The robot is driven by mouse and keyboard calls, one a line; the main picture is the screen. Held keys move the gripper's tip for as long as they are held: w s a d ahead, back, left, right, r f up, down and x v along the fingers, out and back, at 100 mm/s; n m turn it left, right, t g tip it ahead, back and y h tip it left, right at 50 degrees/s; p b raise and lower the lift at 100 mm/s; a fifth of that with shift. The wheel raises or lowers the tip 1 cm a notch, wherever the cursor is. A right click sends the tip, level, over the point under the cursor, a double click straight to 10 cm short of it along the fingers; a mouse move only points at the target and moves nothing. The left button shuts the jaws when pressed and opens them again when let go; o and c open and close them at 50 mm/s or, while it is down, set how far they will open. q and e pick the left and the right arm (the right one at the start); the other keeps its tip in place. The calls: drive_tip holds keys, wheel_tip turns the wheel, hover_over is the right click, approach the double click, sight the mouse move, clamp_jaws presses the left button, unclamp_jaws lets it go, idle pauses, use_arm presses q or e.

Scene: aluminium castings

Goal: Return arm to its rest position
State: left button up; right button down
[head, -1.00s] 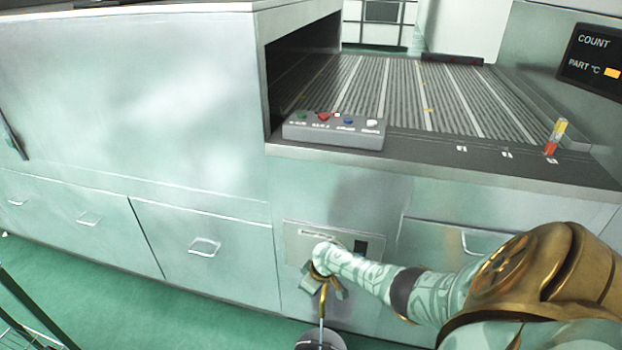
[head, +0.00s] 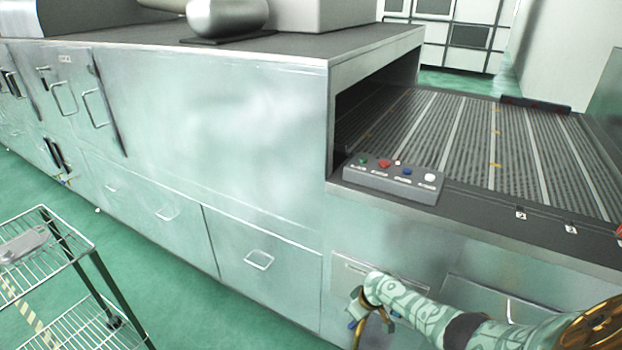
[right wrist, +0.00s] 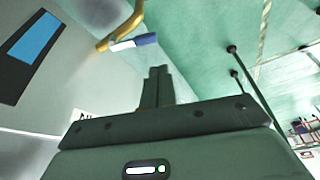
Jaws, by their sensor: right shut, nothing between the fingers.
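My right arm (head: 415,305) comes in from the lower right in the head view, its wrist end low in front of the steel machine's front panel. In the right wrist view my right gripper (right wrist: 157,80) shows its two dark fingers closed together, with nothing between them. A brass-coloured curved piece with a blue and white end (right wrist: 134,43) shows beyond the fingers in that view. My left arm and gripper are not in view.
The steel machine (head: 220,140) fills the middle, with a slatted conveyor (head: 480,140) and a button box (head: 393,180) at its edge. A wire cart (head: 55,245) stands at the left. Green floor (head: 180,300) lies open between the cart and machine.

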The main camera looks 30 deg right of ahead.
drive_tip(key=s+a+f+h, duration=0.2)
drive_tip(key=s+a+f, duration=0.3)
drive_tip(key=s+f, duration=0.8)
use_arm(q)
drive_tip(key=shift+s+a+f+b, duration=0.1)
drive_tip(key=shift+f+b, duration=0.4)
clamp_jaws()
use_arm(e)
drive_tip(key=s+a+f+g, duration=0.1)
drive_tip(key=s+a, duration=0.3)
drive_tip(key=s, duration=0.6)
drive_tip(key=s+a+f+n+g+y, duration=0.1)
drive_tip(key=s+a+f, duration=0.2)
drive_tip(key=s, duration=0.7)
drive_tip(key=s+a+f+g, duration=0.1)
drive_tip(key=s+a, duration=0.3)
drive_tip(key=s, duration=0.6)
drive_tip(key=shift+s+a+f+n, duration=0.2)
drive_tip(key=shift+a+f+n, duration=0.2)
drive_tip(key=shift+f, duration=0.15)
